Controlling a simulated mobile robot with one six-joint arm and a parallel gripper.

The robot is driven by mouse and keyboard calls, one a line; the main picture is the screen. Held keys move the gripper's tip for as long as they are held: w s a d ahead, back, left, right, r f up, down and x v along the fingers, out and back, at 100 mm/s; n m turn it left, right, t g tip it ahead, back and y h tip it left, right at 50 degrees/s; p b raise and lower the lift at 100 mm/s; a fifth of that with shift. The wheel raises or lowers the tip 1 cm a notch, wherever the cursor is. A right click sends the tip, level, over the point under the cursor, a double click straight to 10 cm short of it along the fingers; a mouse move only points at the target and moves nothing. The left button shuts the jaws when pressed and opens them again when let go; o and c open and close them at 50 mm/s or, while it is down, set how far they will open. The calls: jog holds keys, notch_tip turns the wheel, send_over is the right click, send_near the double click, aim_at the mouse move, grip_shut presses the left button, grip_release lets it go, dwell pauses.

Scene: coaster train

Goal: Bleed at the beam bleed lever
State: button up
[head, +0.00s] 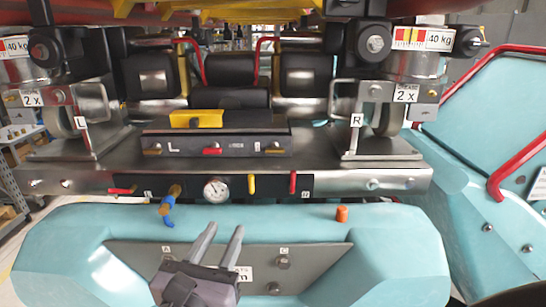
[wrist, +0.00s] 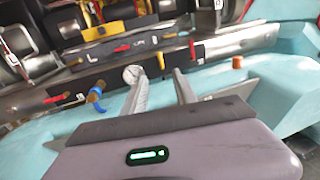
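A steel beam (head: 375,181) crosses the head view above a turquoise body. On its black front panel are a round white gauge (head: 216,190), a short upright yellow lever (head: 252,184) right of it and an upright red lever (head: 293,182) further right. A red lever (head: 122,190) lies flat at the left. The labels are too small to show which lever is the bleed. My gripper (head: 226,228) is open and empty, below and in front of the gauge. In the wrist view, the gauge (wrist: 132,74) and yellow lever (wrist: 160,59) show just beyond my gripper (wrist: 159,76).
A brass fitting with a blue hose (head: 168,206) sticks out left of the gauge. An orange cap (head: 341,214) stands on the turquoise body (head: 400,240). A black box with smaller levers and a yellow block (head: 197,119) sits above the beam. A red rail (head: 497,150) is at right.

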aim_at(250, 182)
jog(key=x, duration=1.6)
jog(key=shift+w+f, duration=0.2)
jog(key=shift+w, duration=0.15)
grip_shut()
